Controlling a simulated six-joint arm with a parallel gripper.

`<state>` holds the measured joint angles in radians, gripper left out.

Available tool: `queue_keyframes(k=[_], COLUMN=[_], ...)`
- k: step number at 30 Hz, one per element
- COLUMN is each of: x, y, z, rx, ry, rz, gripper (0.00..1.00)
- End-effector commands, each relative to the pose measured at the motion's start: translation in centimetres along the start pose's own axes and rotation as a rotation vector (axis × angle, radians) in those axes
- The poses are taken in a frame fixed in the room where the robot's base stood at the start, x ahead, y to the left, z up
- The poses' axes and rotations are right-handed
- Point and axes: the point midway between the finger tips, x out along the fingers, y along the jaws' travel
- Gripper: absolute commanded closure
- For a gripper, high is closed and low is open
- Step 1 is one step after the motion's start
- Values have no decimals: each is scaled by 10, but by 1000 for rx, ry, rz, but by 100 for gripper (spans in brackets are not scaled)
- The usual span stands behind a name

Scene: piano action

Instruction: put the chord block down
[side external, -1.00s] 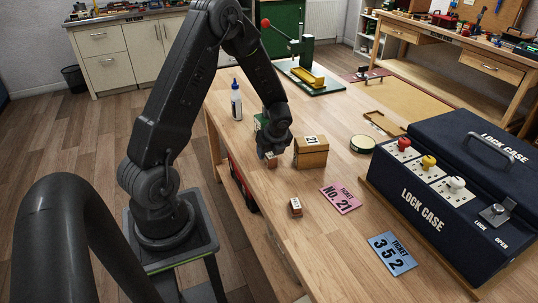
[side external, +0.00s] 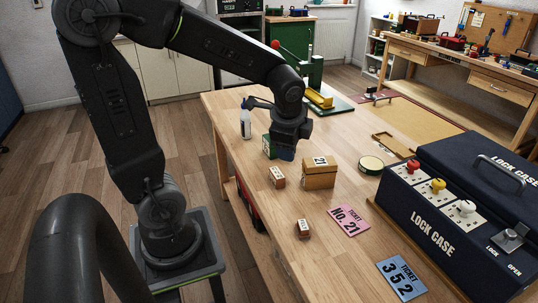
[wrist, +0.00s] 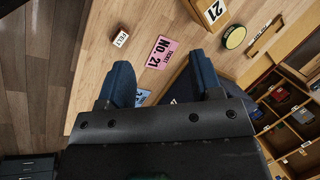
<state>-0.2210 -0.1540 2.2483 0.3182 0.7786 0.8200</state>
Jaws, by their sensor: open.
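A small reddish-brown block with a white label (side external: 277,177) stands upright on the wooden bench, left of the box marked 21; I take it for the chord block, though its label is too small to read. A second small labelled block (side external: 303,228) stands nearer the front; in the wrist view its label reads FELT (wrist: 120,39). My gripper (side external: 285,154) is above and slightly right of the first block, apart from it. In the wrist view my two blue fingers (wrist: 160,68) are spread with nothing between them. The first block is not seen there.
The wooden box marked 21 (side external: 319,174) is close to the right of my gripper. A green box (side external: 267,147) and a glue bottle (side external: 246,122) stand behind. Pink (side external: 349,221) and blue (side external: 402,277) tickets lie in front. The lock case (side external: 430,215) fills the right.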

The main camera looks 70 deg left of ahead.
Motion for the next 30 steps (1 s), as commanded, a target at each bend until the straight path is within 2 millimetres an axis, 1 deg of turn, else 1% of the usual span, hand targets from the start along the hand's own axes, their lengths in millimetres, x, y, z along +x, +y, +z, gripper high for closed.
queue_keyframes(k=[1, 3, 6, 10, 12, 16, 30], x=[-22, -46, -74, -96, -104, -110, -110], y=[15, 36, 65, 95, 106, 117, 117], z=[-4, -6, -8, -6, -4, -3, -3], rx=[-111, -275, -490, -698, -771, -845, -857], ry=[53, 119, 210, 297, 325, 351, 352], rz=[-13, -5, 29, 92, 123, 156, 160], gripper=[41, 41, 41, 41, 41, 41, 41])
